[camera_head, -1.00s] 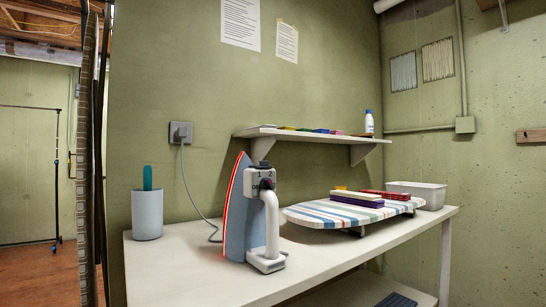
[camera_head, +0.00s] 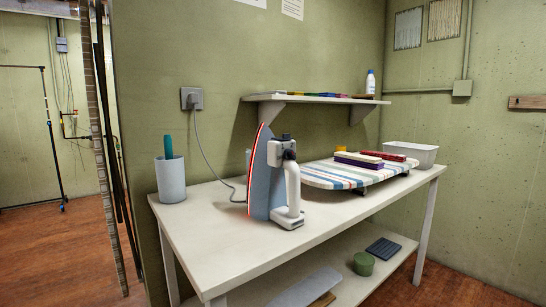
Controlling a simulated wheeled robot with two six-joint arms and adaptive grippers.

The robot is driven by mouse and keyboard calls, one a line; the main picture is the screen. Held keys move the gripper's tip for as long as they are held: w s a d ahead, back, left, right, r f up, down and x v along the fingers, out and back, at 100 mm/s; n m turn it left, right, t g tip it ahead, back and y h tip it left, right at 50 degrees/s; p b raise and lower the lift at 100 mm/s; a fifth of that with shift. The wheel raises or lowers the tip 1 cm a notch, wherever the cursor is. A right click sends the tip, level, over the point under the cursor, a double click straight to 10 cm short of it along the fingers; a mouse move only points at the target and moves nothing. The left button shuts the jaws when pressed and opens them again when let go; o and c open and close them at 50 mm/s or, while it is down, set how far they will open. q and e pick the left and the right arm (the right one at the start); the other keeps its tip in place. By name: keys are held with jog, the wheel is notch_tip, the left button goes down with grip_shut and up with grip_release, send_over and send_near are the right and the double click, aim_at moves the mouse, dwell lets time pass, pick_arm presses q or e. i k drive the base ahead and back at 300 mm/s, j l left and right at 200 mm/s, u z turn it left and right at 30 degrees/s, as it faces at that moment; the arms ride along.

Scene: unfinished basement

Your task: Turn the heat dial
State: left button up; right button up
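A clothes iron (camera_head: 266,180) stands upright on its heel on the white table, its blue-grey soleplate with a red edge facing left and its white handle (camera_head: 293,188) to the right. A small black dial-like knob (camera_head: 287,139) sits at the top of the iron beside a white and dark housing; its setting is too small to read. A grey cord runs from behind the iron up to a wall outlet (camera_head: 191,98). Neither of my grippers shows in the head view.
The white table (camera_head: 225,249) bears a grey cup (camera_head: 170,180) at left, a striped ironing board (camera_head: 325,175) with folded cloths, and a white bin (camera_head: 410,154). A wall shelf (camera_head: 310,98) hangs above. The table front is clear. A green pot (camera_head: 364,263) stands on the lower shelf.

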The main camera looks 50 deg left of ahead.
aim_at(288, 155)
jog(key=k+j, duration=0.4)
jog(key=k+j+u, duration=0.1)
jog(key=k+j, duration=0.3)
jog(key=j, duration=0.15)
jog(key=i+j, duration=0.15)
jog(key=j, duration=0.2)
jog(key=i+j, duration=0.15)
jog(key=j, duration=0.25)
jog(key=i+j+u, duration=0.1)
jog(key=j, duration=0.25)
